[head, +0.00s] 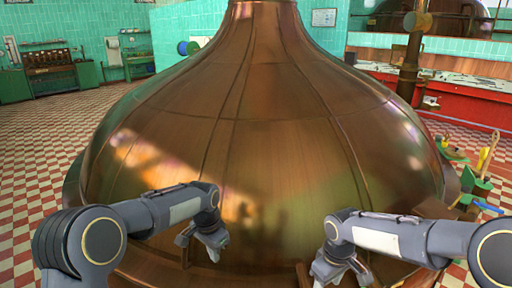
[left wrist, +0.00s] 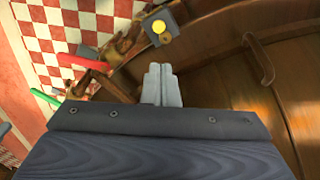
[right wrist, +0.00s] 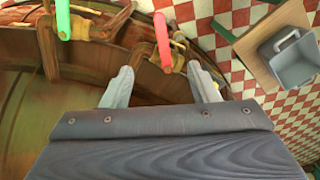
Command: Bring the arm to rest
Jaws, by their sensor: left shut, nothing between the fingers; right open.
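My left gripper (head: 215,252) hangs down in front of the large copper kettle (head: 235,130) in the head view. In the left wrist view its two fingers (left wrist: 161,72) are together with nothing between them. My right gripper (head: 338,276) also hangs low in front of the kettle, to the right, partly cut off by the lower picture edge. In the right wrist view its fingers (right wrist: 160,75) stand apart and empty. Both forearms reach in from the sides of the head view.
In the right wrist view, a red handle (right wrist: 162,40) and a green handle (right wrist: 63,18) stand near the fingers, with a grey bin (right wrist: 292,62) at the right. A grey box (left wrist: 162,28) holding something yellow shows beyond the left fingers. Green containers with tools (head: 474,184) stand right of the kettle.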

